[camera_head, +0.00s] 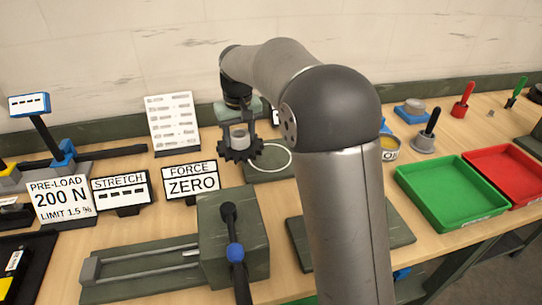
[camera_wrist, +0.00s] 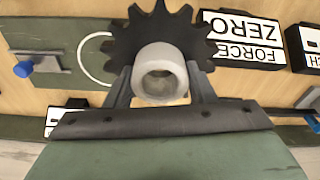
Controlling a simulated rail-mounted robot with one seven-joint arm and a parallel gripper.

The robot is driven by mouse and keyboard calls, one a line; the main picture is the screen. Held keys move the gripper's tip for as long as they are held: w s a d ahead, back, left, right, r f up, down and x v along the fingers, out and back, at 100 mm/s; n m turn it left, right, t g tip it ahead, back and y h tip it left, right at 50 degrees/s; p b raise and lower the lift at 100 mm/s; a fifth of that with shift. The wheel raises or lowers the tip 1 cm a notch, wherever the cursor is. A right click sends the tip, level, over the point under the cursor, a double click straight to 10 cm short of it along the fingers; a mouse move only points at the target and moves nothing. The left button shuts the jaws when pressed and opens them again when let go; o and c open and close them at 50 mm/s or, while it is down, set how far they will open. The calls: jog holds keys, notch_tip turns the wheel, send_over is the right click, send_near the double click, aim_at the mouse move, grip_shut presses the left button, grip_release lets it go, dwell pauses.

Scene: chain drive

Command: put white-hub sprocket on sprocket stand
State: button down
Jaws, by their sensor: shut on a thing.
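My gripper (camera_head: 241,122) is shut on the white-hub sprocket (camera_head: 241,150), a black toothed wheel with a pale hub. In the wrist view the two fingers of my gripper (camera_wrist: 161,88) press on either side of the hub, and the black toothed disc (camera_wrist: 158,30) lies beyond it. The sprocket appears held above the bench, beside a green plate with a white ring (camera_head: 283,172). That plate also shows in the wrist view (camera_wrist: 75,40), left of the sprocket. I cannot tell for certain whether this plate is the sprocket stand. My arm hides part of the plate.
A green block with a blue-banded lever (camera_head: 232,240) is nearer. A white text board (camera_head: 172,123) stands behind left. Green (camera_head: 452,192) and red (camera_head: 506,172) trays lie at right.

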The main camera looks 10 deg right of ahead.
jog(key=shift+w+a+f, duration=0.1)
jog(key=shift+w+a, duration=0.35)
jog(key=shift+a, duration=0.2)
jog(key=shift+w+f, duration=0.2)
jog(key=shift+w, duration=0.05)
jog(key=w+d+f+p, duration=0.1)
jog(key=w+d+f, duration=0.1)
jog(key=d, duration=0.1)
jog(key=w+d+f+p, duration=0.1)
jog(key=w+d+f, duration=0.1)
jog(key=d+f, duration=0.1)
jog(key=w+d+f+p, duration=0.1)
jog(key=w+d+f, duration=0.1)
jog(key=d+f, duration=0.1)
jog(key=shift+w+d+f, duration=0.15)
jog(key=shift+d+f, duration=0.05)
jog(key=shift+d, duration=0.7)
jog(key=shift+w+d+f, duration=0.25)
jog(key=shift+d+f, duration=0.3)
jog(key=shift+f, duration=0.25)
jog(key=shift+f+p, duration=0.3)
jog(key=shift+f, duration=1.15)
jog(key=shift+f, duration=0.1)
jog(key=c, duration=1.1)
grip_release()
jog(key=shift+f, duration=0.25)
jog(key=o, duration=0.5)
jog(key=shift+c, duration=0.2)
